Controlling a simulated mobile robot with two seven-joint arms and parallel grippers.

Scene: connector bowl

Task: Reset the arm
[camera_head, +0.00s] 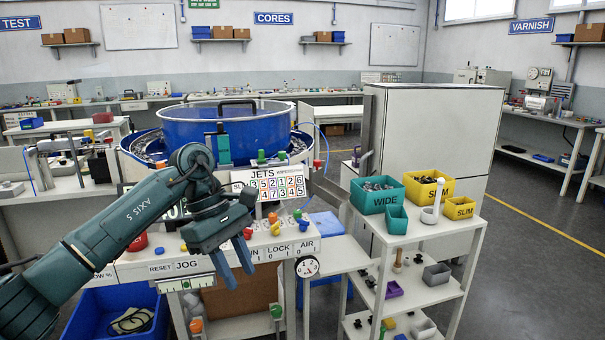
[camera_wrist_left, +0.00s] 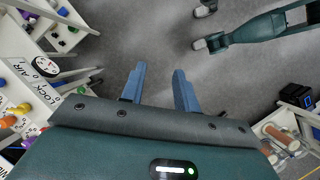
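My left arm (camera_head: 125,222) comes in from the left in the head view, bent at its joints. My left gripper (camera_head: 234,268) hangs fingers down in front of the bench's control panel (camera_head: 190,262). Its two blue fingers stand apart with nothing between them. In the left wrist view the gripper (camera_wrist_left: 158,85) is also open and empty, with grey floor (camera_wrist_left: 160,40) beyond the fingertips.
A blue bowl (camera_head: 205,128) stands on the bench behind the arm. A panel of coloured knobs, also in the left wrist view (camera_wrist_left: 15,110), is close to the gripper. A white shelf cart (camera_head: 425,240) with green and yellow bins stands to the right. Floor at far right is clear.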

